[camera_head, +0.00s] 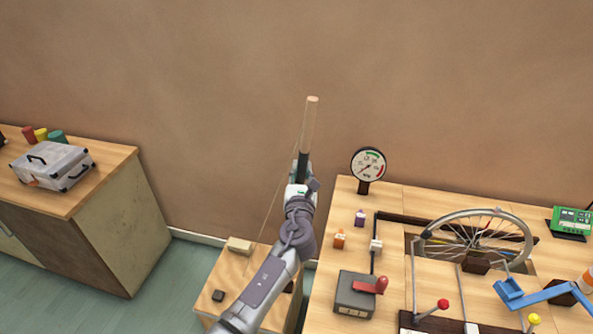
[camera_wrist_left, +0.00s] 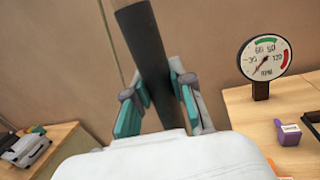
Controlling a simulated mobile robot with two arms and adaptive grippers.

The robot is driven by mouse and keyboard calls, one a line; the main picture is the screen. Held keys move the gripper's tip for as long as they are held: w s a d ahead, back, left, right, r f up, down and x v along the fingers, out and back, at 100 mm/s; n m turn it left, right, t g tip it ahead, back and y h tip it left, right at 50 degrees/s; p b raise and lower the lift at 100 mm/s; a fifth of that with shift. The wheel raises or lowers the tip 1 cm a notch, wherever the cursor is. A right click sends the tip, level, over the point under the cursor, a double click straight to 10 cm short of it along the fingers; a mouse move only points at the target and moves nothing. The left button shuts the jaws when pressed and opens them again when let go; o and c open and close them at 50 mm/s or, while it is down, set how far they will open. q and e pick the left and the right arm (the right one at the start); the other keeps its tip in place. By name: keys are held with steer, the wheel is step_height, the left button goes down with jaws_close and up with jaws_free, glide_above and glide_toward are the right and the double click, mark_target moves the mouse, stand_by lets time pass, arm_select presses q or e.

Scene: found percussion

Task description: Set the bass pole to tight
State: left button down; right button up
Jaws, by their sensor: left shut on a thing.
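The bass pole (camera_head: 309,125) is a light wooden pole with a dark grip section. It stands nearly upright in the head view, in front of the brown wall. My left gripper (camera_head: 301,172) is shut on the dark grip; the wrist view shows the dark grip (camera_wrist_left: 146,50) between the teal finger pads. A thin string (camera_head: 283,180) runs from near the pole's upper part down to a wooden box (camera_head: 262,262). My arm hides the pole's lower end and part of the box. My right gripper is not in view.
Right of the pole, a wooden table (camera_head: 420,195) holds a dial gauge (camera_head: 368,167), a spoked wheel (camera_head: 475,235), a dark box with a red lever (camera_head: 355,293) and small coloured blocks. A cabinet at left carries a silver case (camera_head: 52,166). Floor shows between them.

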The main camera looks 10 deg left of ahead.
arm_select(q)
steer(key=c, duration=1.2)
jaws_free()
steer(key=shift+s+d+f, duration=0.1)
steer(key=shift+d+f, duration=0.15)
steer(key=shift+d, duration=0.2)
steer(key=shift+c, duration=0.2)
steer(key=shift+o, duration=1.4)
steer(key=shift+d+r, duration=0.1)
steer(key=shift+d, duration=0.15)
steer(key=shift+a, duration=0.15)
steer(key=shift+r, duration=0.1)
steer(key=s+d, duration=0.1)
steer(key=s, duration=1.1)
steer(key=shift+f, duration=0.35)
steer(key=shift+d, duration=0.1)
